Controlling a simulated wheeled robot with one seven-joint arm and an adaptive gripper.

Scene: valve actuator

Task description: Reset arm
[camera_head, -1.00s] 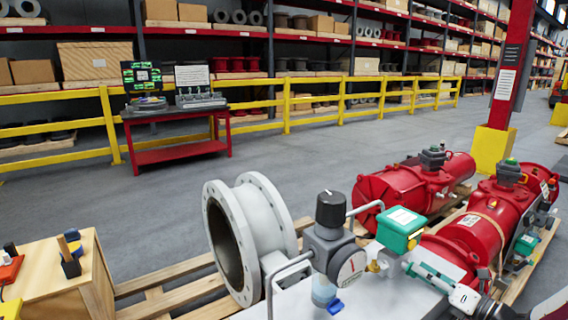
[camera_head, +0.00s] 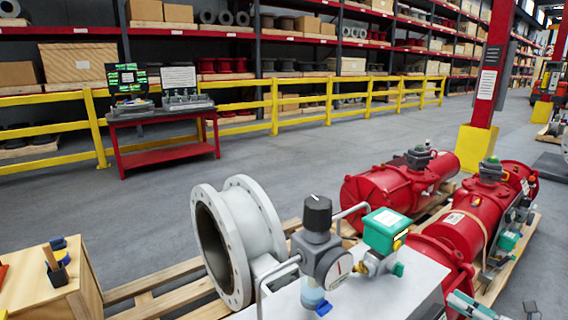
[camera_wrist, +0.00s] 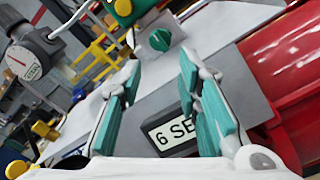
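My gripper (camera_wrist: 160,85) shows in the wrist view with its two teal-padded fingers apart and nothing held between them. In the head view only a teal finger part of my gripper (camera_head: 470,306) shows at the lower right edge; the rest is out of frame. The valve actuator unit has a green and white box (camera_head: 385,232), a dark regulator knob (camera_head: 317,213) and a round gauge (camera_head: 338,268). My gripper is to the right of these parts. In the wrist view, a teal knob (camera_wrist: 160,40) lies beyond the fingertips, and a label (camera_wrist: 172,134) shows between the fingers.
Red actuator cylinders (camera_head: 465,222) lie on pallets at the right. A grey flanged pipe (camera_head: 238,240) stands left of the unit. A wooden box (camera_head: 75,292) is at lower left. A red workbench (camera_head: 165,158) and yellow railing (camera_head: 300,105) stand behind. Floor between is clear.

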